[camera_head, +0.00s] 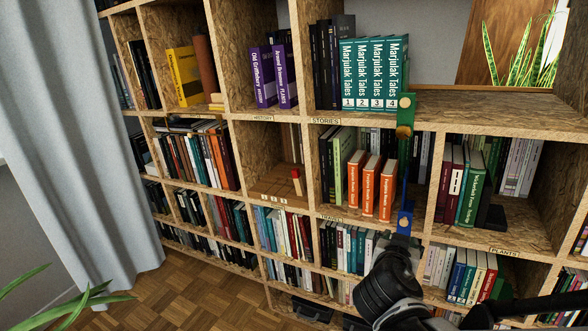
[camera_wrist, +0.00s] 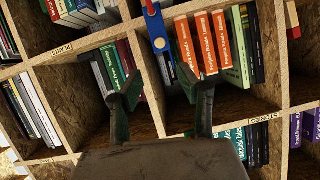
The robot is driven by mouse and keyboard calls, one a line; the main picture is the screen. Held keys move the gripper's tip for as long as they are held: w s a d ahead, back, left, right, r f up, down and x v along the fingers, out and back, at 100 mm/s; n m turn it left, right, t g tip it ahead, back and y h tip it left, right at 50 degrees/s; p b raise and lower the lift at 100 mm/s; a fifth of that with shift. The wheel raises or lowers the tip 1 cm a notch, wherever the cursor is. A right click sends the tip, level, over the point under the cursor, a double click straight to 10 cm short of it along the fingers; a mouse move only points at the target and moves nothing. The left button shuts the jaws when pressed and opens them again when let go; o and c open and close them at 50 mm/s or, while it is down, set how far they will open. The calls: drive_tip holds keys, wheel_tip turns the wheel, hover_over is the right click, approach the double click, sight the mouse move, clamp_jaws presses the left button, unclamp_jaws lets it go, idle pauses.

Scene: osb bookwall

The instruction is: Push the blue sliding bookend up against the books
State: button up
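The blue sliding bookend (camera_head: 404,221) stands on the travel shelf, right of several orange books (camera_head: 371,188). It is an upright blue plate with a round gold knob on its front foot. A narrow gap seems to lie between it and the nearest orange book. In the wrist view the bookend (camera_wrist: 158,43) shows left of the orange books (camera_wrist: 204,42). My gripper (camera_wrist: 158,80) has its two fingers spread apart with nothing between the tips. The bookend appears beyond and between them. In the head view my dark gripper is just below the bookend, its fingertips hard to make out.
A green bookend (camera_head: 405,112) with a gold knob stands beside the teal books (camera_head: 374,73) on the shelf above. A red piece (camera_head: 297,181) stands in the compartment to the left. Shelf dividers and edges (camera_head: 440,165) surround the travel compartment; darker books stand behind the bookend.

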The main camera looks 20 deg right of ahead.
sight(404, 223)
drive_tip(key=b+x, duration=0.5)
drive_tip(key=x, duration=0.8)
drive_tip(key=shift+w+d+f+b, duration=0.15)
drive_tip(key=shift+w+d+b, duration=0.05)
drive_tip(key=shift+d+b, duration=0.15)
drive_tip(key=shift+c, duration=0.5)
clamp_jaws()
